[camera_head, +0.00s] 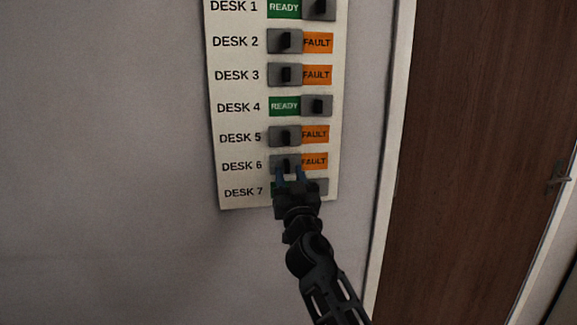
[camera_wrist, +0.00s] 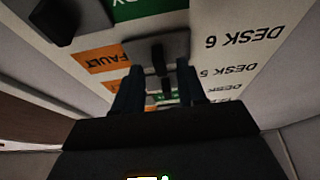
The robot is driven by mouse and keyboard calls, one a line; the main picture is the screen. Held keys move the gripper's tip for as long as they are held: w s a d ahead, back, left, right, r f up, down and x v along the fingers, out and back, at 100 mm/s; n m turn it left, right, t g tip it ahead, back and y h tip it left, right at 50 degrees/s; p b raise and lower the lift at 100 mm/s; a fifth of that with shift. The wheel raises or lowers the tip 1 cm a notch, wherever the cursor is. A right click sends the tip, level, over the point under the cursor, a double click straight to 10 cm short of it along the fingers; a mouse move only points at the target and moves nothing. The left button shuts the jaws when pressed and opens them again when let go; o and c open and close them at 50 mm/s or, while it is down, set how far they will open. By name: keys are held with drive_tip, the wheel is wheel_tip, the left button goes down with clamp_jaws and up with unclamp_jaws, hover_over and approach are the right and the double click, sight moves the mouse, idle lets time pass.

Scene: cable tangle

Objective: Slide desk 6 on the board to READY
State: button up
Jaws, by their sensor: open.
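The white board (camera_head: 234,185) hangs on the wall. Its desk 6 row has a grey slider (camera_head: 277,159) at the left, with an orange FAULT label (camera_head: 314,161) showing to its right. My gripper (camera_head: 288,173) is open at this row, its fingertips just below the dark slider knob. In the wrist view, turned upside down, the desk 6 slider (camera_wrist: 176,45) shows with its knob (camera_wrist: 158,58) in line with the gap between my fingers (camera_wrist: 158,85). The FAULT label (camera_wrist: 103,60) lies beside it. I cannot tell whether a finger touches the knob.
The desk 5 slider (camera_head: 285,135) sits just above, also at the left with FAULT showing. The desk 7 row (camera_head: 243,192) lies just below, partly hidden by my gripper; its knob (camera_wrist: 68,20) stands close in the wrist view. A brown door (camera_head: 470,150) is at the right.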

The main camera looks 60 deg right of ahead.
drive_tip(key=shift+w+d+r, duration=0.25)
drive_tip(key=shift+w+d, duration=0.2)
drive_tip(key=shift+d, duration=0.05)
drive_tip(key=shift+c, duration=0.4)
clamp_jaws()
